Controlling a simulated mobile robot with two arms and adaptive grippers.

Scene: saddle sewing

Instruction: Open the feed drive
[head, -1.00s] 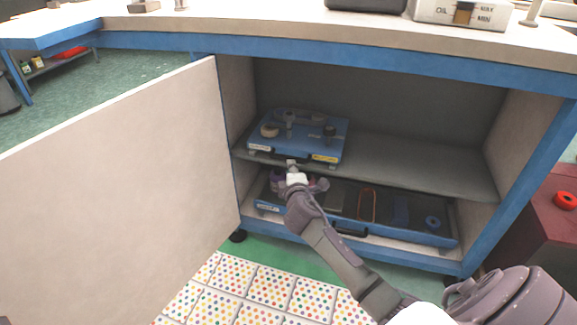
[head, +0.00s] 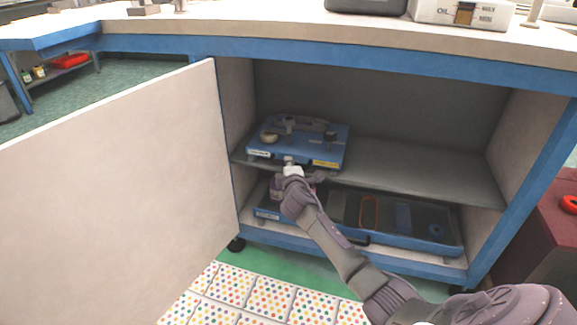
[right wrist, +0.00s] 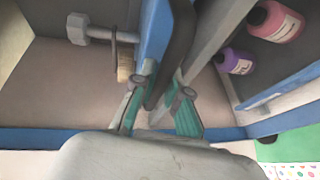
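No part readable as a feed drive stands out. A blue tray (head: 252,144) with parts on it and a dark front handle sits on the cabinet's upper shelf. My right gripper (head: 289,163) is at this tray's front edge, from below. In the right wrist view, the teal fingers of my right gripper (right wrist: 160,88) stand apart on either side of the dark handle (right wrist: 178,48) next to the blue tray wall (right wrist: 152,35). A firm grip on the handle does not show. My left gripper is out of view.
The cabinet door (head: 115,180) stands open at left. The upper shelf (head: 420,178) is bare right of the tray. A second blue tray (head: 400,243) lies below. A pink bottle (right wrist: 276,20) and a purple bottle (right wrist: 234,62) stand close to the gripper.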

